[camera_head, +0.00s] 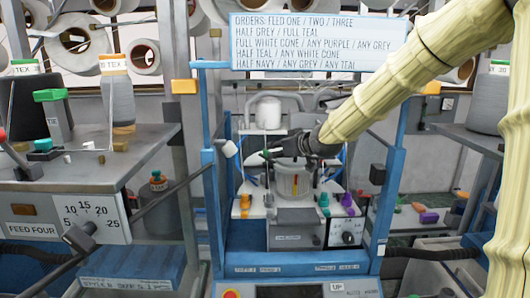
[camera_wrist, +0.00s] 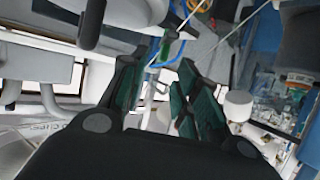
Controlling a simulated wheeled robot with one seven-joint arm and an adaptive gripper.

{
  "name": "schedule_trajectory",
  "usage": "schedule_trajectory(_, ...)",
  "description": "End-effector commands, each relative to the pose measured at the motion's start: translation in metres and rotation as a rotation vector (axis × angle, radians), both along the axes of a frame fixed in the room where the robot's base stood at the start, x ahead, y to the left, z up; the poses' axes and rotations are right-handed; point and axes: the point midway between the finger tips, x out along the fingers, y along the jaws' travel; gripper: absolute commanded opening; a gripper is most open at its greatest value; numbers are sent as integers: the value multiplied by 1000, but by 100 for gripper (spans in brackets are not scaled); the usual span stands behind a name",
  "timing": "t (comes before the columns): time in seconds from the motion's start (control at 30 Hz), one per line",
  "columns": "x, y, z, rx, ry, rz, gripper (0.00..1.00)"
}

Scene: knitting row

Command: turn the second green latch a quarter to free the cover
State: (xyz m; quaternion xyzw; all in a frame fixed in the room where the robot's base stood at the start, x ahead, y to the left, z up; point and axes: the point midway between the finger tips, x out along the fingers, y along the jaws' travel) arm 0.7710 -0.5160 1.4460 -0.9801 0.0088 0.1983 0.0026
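A white and grey machine (camera_head: 295,222) stands in a blue frame at the centre of the head view. A small green piece (camera_head: 324,202), possibly a latch, sits on its right side. Which is the second green latch, I cannot tell. A grey round part (camera_head: 292,182), perhaps the cover, is partly hidden under my arm. My gripper (camera_head: 272,153) is above the machine's upper left part. In the wrist view my gripper (camera_wrist: 162,75) has its dark green-padded fingers apart, with nothing clearly held. A green piece (camera_wrist: 153,71) shows beyond them.
Blue posts (camera_head: 394,190) flank the machine closely. A left bench holds a green-topped block (camera_head: 52,96) and a labelled cone (camera_head: 117,85). Cables (camera_wrist: 180,48) cross near the fingers in the wrist view.

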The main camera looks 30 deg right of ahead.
Motion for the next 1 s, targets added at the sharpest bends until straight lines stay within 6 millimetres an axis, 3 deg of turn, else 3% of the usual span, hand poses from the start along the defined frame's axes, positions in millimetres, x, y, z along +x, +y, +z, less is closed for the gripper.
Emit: schedule_trajectory(1.0,42,1,-21,-1,0,1,31)
